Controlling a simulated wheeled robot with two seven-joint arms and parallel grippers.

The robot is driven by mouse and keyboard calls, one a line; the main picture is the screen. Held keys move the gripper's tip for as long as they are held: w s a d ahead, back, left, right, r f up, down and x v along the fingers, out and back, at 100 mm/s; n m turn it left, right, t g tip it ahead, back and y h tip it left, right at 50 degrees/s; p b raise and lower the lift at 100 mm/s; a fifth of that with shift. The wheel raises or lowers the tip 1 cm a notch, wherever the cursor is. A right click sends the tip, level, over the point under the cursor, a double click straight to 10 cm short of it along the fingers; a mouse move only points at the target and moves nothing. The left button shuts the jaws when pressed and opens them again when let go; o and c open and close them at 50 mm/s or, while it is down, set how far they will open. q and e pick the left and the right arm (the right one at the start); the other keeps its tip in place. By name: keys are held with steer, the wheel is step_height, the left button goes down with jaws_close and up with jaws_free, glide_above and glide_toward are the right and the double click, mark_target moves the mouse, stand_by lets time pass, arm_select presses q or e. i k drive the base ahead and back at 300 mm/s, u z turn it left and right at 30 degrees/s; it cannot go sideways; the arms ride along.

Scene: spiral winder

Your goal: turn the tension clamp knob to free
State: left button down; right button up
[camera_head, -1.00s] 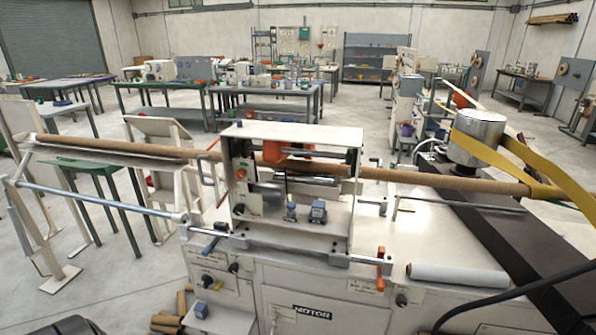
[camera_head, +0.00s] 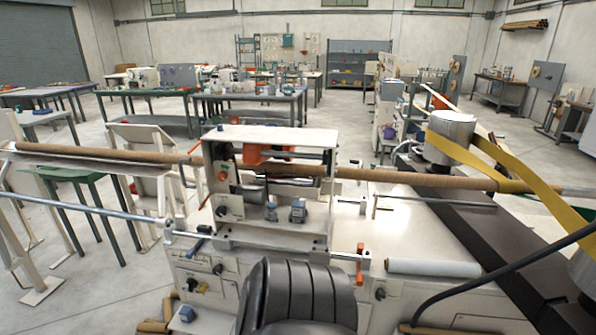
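The white spiral winder (camera_head: 350,240) fills the middle of the head view. I cannot tell which knob is the tension clamp knob. One black knob (camera_head: 222,211) is on the upright housing, and other black knobs show on the lower front panel, at left (camera_head: 218,268) and at right (camera_head: 380,293). Their labels are too small to read, and I cannot tell their settings. An orange-handled crank (camera_head: 360,262) sits at the front edge. A dark ribbed part of my own body rises at the bottom middle and hides part of the front panel. Neither gripper shows.
A long cardboard tube (camera_head: 400,178) runs across the machine. A yellow belt (camera_head: 530,175) wraps it near the grey drum (camera_head: 450,135) at right. A white roll (camera_head: 433,267) lies on the front top. Brown tubes (camera_head: 155,325) lie on the floor at lower left.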

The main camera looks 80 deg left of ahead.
mark_target(221, 211)
steer(key=k, duration=2.35)
steer(key=u, duration=2)
steer(key=k, duration=0.6)
steer(key=z, duration=0.45)
steer(key=i, duration=0.45)
steer(key=z, duration=0.85)
steer(key=i, duration=0.8)
steer(key=z, duration=0.25)
